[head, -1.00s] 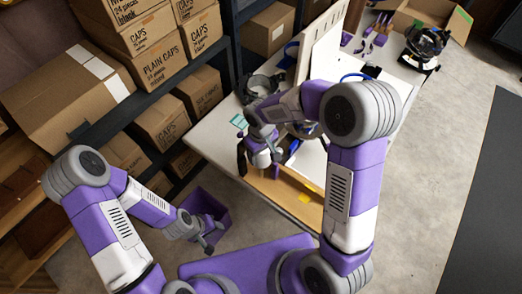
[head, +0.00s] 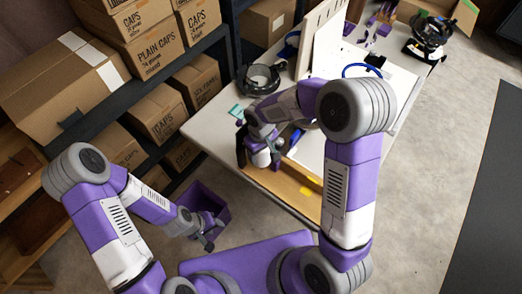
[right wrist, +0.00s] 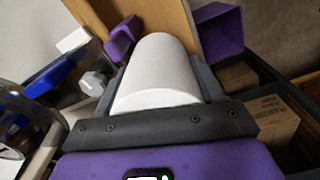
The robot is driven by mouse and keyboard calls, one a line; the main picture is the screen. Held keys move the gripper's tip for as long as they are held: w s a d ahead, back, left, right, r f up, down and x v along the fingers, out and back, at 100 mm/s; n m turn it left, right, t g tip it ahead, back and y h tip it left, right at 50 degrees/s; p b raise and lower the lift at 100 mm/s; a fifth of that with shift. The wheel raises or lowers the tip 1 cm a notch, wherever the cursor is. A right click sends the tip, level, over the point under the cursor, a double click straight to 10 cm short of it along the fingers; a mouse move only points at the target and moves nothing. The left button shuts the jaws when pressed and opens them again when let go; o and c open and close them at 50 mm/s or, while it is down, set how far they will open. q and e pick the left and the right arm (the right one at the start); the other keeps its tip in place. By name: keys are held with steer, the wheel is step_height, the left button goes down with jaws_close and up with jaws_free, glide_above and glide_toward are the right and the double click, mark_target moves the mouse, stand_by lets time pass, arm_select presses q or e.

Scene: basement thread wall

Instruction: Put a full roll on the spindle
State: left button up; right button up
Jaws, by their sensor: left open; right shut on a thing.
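My right gripper (right wrist: 157,82) is shut on a white roll (right wrist: 158,72), which fills the space between its dark fingers in the right wrist view. In the head view my right gripper (head: 262,160) is over the front left part of the white table (head: 205,122), near the wooden tray edge. The roll is small there and partly hidden by my wrist. My left gripper (head: 208,240) is open and empty, low beside a purple bin (head: 222,218). I cannot make out the spindle clearly; my right arm covers part of the table.
A black ring-shaped device (head: 262,80) stands on the table behind my right gripper. An upright pale board (head: 322,40) stands farther back. Another black device (head: 430,38) is at the far right. Shelves with cardboard boxes (head: 140,45) border the left.

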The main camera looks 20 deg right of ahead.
steer(key=shift+f, duration=0.15)
stand_by(0.4)
steer(key=shift+f+b, duration=1.8)
steer(key=shift+f, duration=0.25)
steer(key=shift+s, duration=0.1)
steer(key=o, duration=1.2)
steer(key=shift+d, duration=0.1)
